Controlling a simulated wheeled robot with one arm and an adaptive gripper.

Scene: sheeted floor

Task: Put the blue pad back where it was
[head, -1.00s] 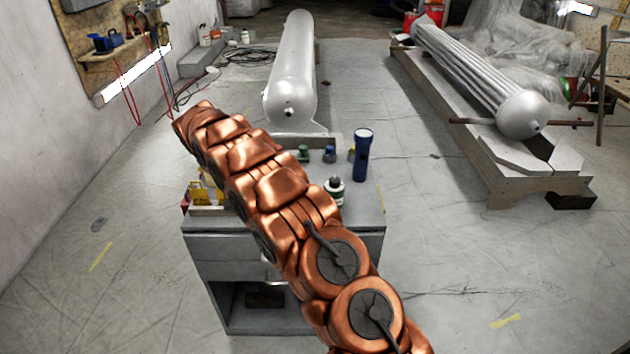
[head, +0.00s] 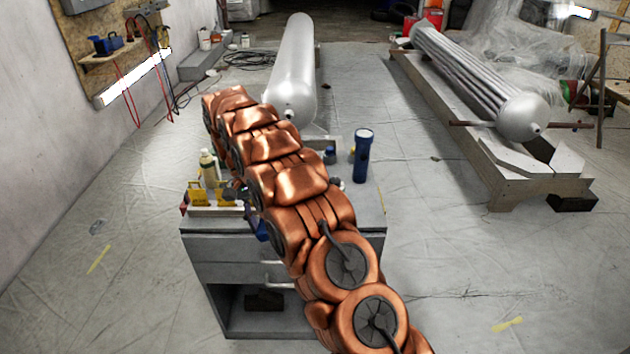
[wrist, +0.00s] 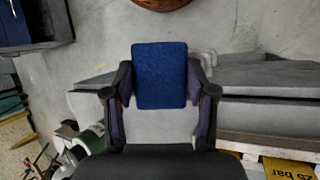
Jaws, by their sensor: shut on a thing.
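The blue pad (wrist: 160,75) is upright between the fingers of my gripper (wrist: 162,88) in the wrist view, gripped at its left and right sides. Behind it is the grey cabinet, with its front edge close by. In the head view, a bit of blue (head: 262,230) shows beside my copper arm, over the cabinet's front edge; the arm hides most of it. From these views I cannot tell whether the pad touches the cabinet.
The grey cabinet (head: 225,246) carries a blue flashlight (head: 362,156) at the right. A pale bottle (head: 208,168) and yellow items (head: 197,194) stand at its left. My arm covers the middle of the top. Open floor lies on both sides.

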